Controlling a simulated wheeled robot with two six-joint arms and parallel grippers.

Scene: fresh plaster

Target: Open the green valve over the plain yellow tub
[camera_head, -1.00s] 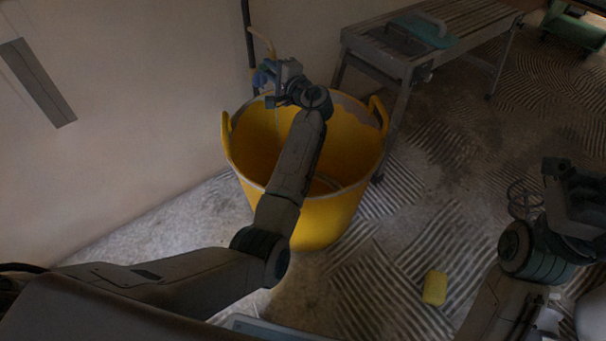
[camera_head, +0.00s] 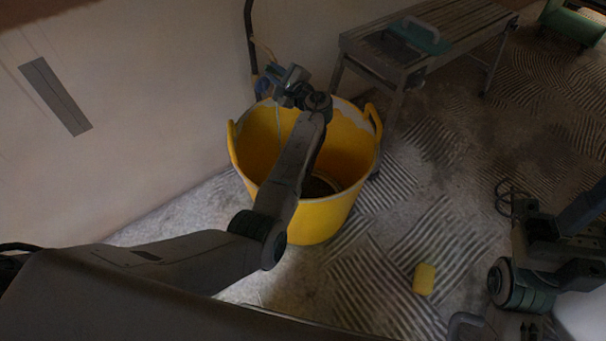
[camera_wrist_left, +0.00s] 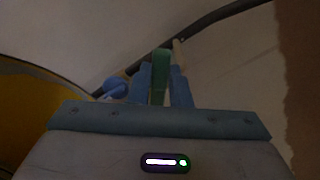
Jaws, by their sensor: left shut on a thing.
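The plain yellow tub (camera_head: 325,215) stands on the floor by the wall, with pale smears on its rim and something dark at its bottom. My left gripper (camera_head: 271,84) is over the tub's back left rim, beside the pipe. In the left wrist view its blue fingers (camera_wrist_left: 163,82) are shut on the green valve handle (camera_wrist_left: 160,66). A blue round part (camera_wrist_left: 115,86) shows just left of the fingers. A thin pale line drops from near the gripper into the tub; I cannot tell what it is. My right arm is at the right edge; its fingers cannot be made out.
A dark pipe (camera_head: 250,38) runs up the wall behind the tub. A slatted bench (camera_head: 455,28) with a teal-bladed trowel (camera_head: 420,37) stands behind, to the right. A yellow sponge (camera_head: 424,279) lies on the ridged floor. A green cart (camera_head: 572,25) is far right.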

